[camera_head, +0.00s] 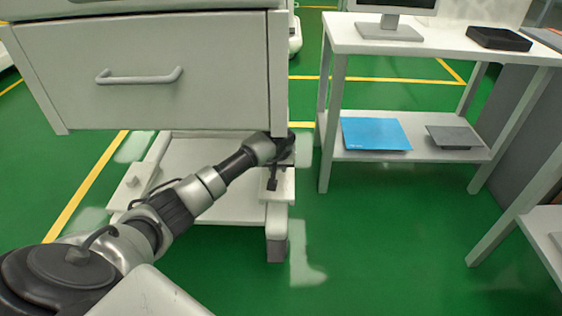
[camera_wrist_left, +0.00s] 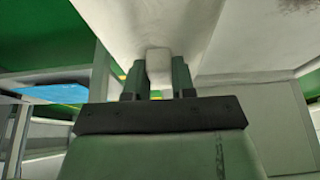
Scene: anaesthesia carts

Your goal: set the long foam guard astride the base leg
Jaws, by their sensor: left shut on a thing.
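My left gripper (camera_head: 274,180) is low beside the right side of the cart (camera_head: 200,85), under its drawer. In the left wrist view the two fingers of the gripper (camera_wrist_left: 158,78) are shut on a pale block-like part, which I take as the foam guard (camera_wrist_left: 158,62). The guard's full length and its underside are hidden. The pale base leg (camera_head: 277,217) runs toward me below the gripper. I cannot tell whether the guard is astride the leg, touching it or just above it. My right gripper is not in view.
The drawer with its handle (camera_head: 140,76) overhangs my left arm. A white shelf table (camera_head: 425,43) with a monitor, a blue folder (camera_head: 375,133) and a grey item (camera_head: 454,137) stands to the right. Green floor is clear between cart and table.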

